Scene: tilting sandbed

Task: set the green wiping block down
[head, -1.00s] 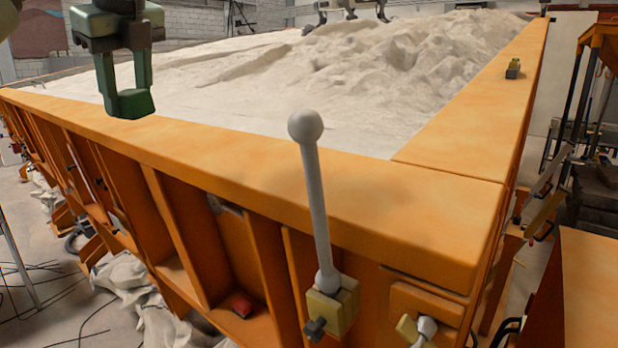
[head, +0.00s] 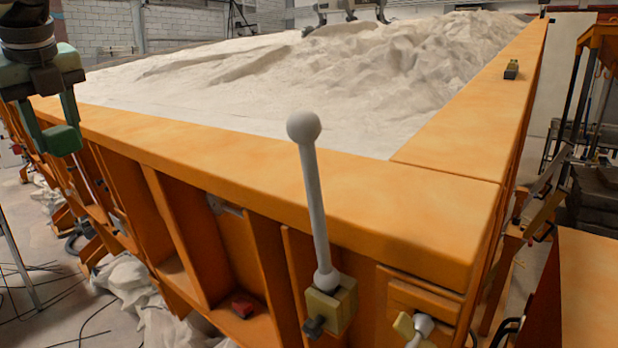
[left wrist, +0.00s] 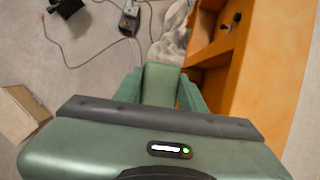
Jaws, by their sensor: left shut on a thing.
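My left gripper (head: 60,128) is at the left edge of the head view, in front of the orange sandbed wall (head: 190,230). It is shut on the green wiping block (head: 62,141), which sits between its fingertips. In the left wrist view the green block (left wrist: 161,77) shows between the two green fingers, with grey floor behind it and the orange bed frame (left wrist: 278,70) to the right. The block is held in the air and I see nothing under it that it touches. My right gripper is not in view.
A grey lever with a ball top (head: 304,127) stands up at the bed's near corner. The orange rim (head: 400,205) is broad and mostly clear. White sand (head: 270,95) fills the bed. Cables lie on the floor.

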